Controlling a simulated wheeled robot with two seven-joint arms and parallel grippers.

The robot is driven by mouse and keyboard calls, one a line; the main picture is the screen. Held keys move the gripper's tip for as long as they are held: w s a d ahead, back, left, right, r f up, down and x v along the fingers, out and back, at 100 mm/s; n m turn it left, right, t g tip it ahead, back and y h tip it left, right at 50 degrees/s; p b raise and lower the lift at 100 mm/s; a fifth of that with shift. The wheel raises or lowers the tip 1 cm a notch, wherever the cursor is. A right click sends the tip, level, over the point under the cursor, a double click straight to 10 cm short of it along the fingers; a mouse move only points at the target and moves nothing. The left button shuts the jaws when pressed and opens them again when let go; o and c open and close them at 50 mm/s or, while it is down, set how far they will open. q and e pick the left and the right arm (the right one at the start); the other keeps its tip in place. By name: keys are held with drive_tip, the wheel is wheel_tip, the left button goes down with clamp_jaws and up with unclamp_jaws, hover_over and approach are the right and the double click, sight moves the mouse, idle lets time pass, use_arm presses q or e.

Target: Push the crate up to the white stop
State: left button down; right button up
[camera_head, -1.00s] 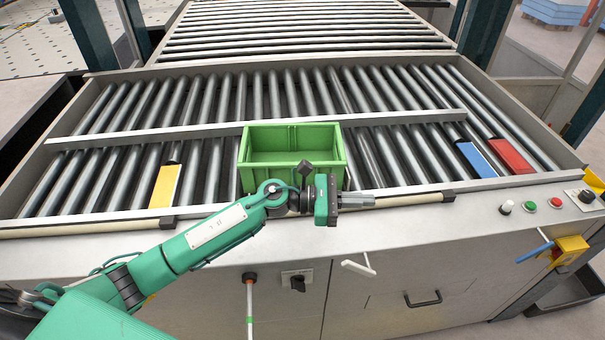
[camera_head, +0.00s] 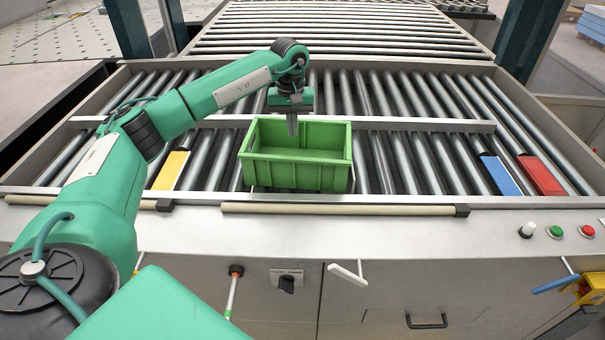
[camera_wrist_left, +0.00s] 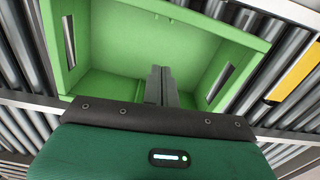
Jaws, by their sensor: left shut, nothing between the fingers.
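The green open-topped crate (camera_head: 295,172) stands upright on the rollers, near the front edge, between the yellow strip and the blue strip. My left gripper (camera_head: 292,130) points down at the crate's far side, shut and empty. In the left wrist view its fingers (camera_wrist_left: 161,90) overlap the inside of the crate (camera_wrist_left: 200,22); I cannot tell how deep they reach or whether they touch it. I cannot make out a white stop on the rollers. My right gripper is not in view.
A yellow strip (camera_head: 172,170) lies left of the crate; a blue strip (camera_head: 500,175) and a red strip (camera_head: 541,175) lie to the right. A long metal rail (camera_head: 400,124) crosses the rollers behind the crate. Rollers between crate and blue strip are clear.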

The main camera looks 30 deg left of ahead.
sight(291, 165)
use_arm(q)
drive_tip(key=f+p, duration=0.1)
drive_tip(key=f, duration=0.2)
drive_tip(key=f+p, duration=0.1)
drive_tip(key=f, duration=0.3)
drive_tip(key=f+p, duration=0.2)
drive_tip(key=f, duration=0.1)
drive_tip(key=shift+s+a+f, duration=0.15)
drive_tip(key=shift+a+f, duration=0.1)
drive_tip(key=shift+a, duration=0.1)
drive_tip(key=shift+s+d+r+p, duration=0.1)
drive_tip(key=shift+s+d+p, duration=0.4)
drive_tip(key=shift+s, duration=0.15)
drive_tip(key=shift+s+d+p, duration=0.35)
drive_tip(key=shift+s+p, duration=0.1)
drive_tip(key=shift+s, duration=0.15)
drive_tip(key=shift+s+d, duration=0.15)
drive_tip(key=shift+s, duration=0.15)
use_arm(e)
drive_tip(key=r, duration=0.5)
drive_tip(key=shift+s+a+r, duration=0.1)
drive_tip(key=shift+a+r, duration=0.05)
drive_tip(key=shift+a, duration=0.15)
